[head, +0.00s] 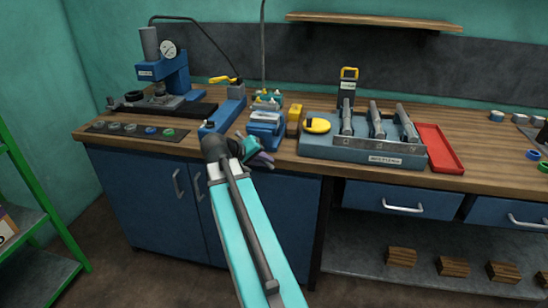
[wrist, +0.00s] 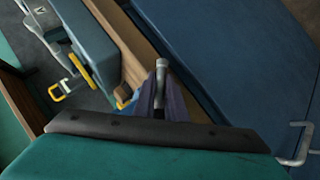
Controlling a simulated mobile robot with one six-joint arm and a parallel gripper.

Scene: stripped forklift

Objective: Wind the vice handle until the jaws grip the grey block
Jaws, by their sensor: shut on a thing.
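My gripper (head: 257,155) is at the front edge of the bench, just in front of a small blue fixture (head: 266,128) that looks like the vice. In the wrist view my gripper (wrist: 160,100) has its purple-grey fingers closed around a short grey rod (wrist: 162,66), which looks like the vice handle. The rod's end sticks out past the fingertips. My arm and fingers hide much of the vice front. I cannot make out the grey block or tell whether the jaws touch it.
A blue press (head: 165,72) and a yellow-levered blue fixture (head: 226,108) stand left. Blue cupboard doors (head: 140,200) are below.

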